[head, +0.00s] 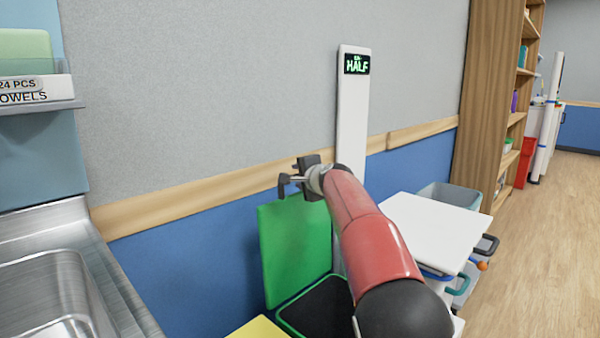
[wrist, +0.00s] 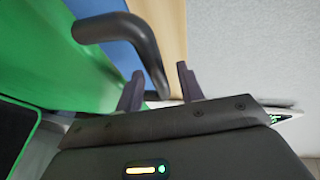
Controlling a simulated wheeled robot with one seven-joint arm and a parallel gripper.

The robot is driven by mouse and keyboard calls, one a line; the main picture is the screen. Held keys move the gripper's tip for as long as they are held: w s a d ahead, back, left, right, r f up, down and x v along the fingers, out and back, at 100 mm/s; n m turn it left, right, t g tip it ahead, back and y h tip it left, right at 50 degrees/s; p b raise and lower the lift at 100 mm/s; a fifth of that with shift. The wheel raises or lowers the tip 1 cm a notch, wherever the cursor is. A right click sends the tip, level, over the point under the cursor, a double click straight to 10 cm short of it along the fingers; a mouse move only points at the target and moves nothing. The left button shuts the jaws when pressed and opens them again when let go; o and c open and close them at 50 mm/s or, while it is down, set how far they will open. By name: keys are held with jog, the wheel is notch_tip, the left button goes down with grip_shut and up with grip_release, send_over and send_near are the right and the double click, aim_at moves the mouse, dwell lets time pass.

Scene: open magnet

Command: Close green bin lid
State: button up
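The green bin lid (head: 292,248) stands open, nearly upright against the blue wall. The green bin (head: 318,305) below it shows a dark opening with a green rim. My gripper (head: 296,182) is at the lid's top edge, next to a dark bent handle (head: 282,187). In the wrist view the green lid (wrist: 50,60) fills the left side and the handle (wrist: 118,28) curves down toward my fingers. My gripper's two fingers (wrist: 160,86) are apart, with the handle's end appearing between them. I cannot tell whether they touch it.
A yellow lid (head: 258,328) is in front of the green bin. A white panel (head: 430,228) and a grey bin (head: 452,194) are to the right. A white post with a lit sign (head: 352,110) rises behind. A steel sink (head: 60,290) is at left. Open floor (head: 540,240) is at right.

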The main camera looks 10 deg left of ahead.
jog(key=shift+w+a, duration=0.2)
jog(key=shift+w, duration=0.05)
grip_shut()
jog(key=shift+f, duration=0.1)
